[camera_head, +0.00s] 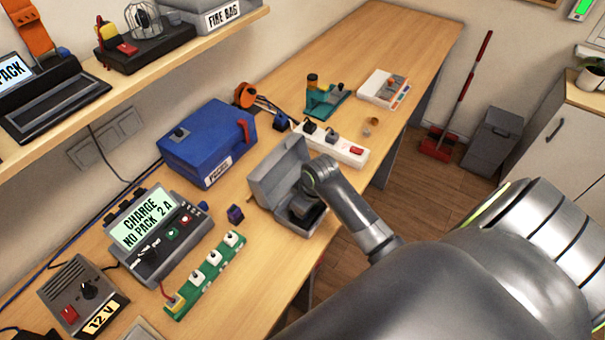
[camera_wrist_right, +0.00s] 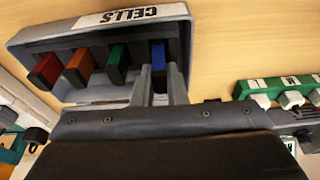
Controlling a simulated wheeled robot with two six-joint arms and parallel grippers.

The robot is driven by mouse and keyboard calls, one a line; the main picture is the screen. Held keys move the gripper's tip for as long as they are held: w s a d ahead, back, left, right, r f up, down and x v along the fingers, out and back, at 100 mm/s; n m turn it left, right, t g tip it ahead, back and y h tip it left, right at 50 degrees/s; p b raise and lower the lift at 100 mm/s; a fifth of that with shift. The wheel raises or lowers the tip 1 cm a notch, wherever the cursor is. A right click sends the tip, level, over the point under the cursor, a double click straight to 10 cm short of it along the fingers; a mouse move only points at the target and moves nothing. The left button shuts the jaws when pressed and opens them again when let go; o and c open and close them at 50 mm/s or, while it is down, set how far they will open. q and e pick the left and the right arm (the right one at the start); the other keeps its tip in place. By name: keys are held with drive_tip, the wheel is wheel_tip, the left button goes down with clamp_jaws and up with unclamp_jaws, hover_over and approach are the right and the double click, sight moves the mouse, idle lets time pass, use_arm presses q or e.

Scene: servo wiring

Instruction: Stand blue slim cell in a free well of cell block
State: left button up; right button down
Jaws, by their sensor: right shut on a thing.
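The blue slim cell (camera_wrist_right: 157,56) stands in the open grey case labelled CELLS (camera_wrist_right: 95,28), at the end of a row with green, orange and red cells. My right gripper (camera_wrist_right: 161,76) is shut on it, one finger on each side. In the head view my right gripper (camera_head: 306,208) reaches into the same grey case (camera_head: 278,178), and the blue cell is hidden there. I cannot tell for sure which thing is the cell block; a teal holder (camera_head: 327,101) stands farther back on the bench. My left gripper is not in view.
A green strip with white knobs (camera_head: 205,275) and a charger (camera_head: 155,228) lie nearer. A blue toolbox (camera_head: 208,143) stands behind the case. A white power strip (camera_head: 336,146) lies beyond it. A small dark cube (camera_head: 235,214) sits beside the case.

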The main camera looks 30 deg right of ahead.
drive_tip(key=shift+f, duration=0.7)
drive_tip(key=c, duration=1.4)
unclamp_jaws()
drive_tip(key=b+v, duration=0.1)
drive_tip(key=v, duration=1.6)
drive_tip(key=shift+s+r, duration=0.1)
drive_tip(key=shift+r, duration=0.1)
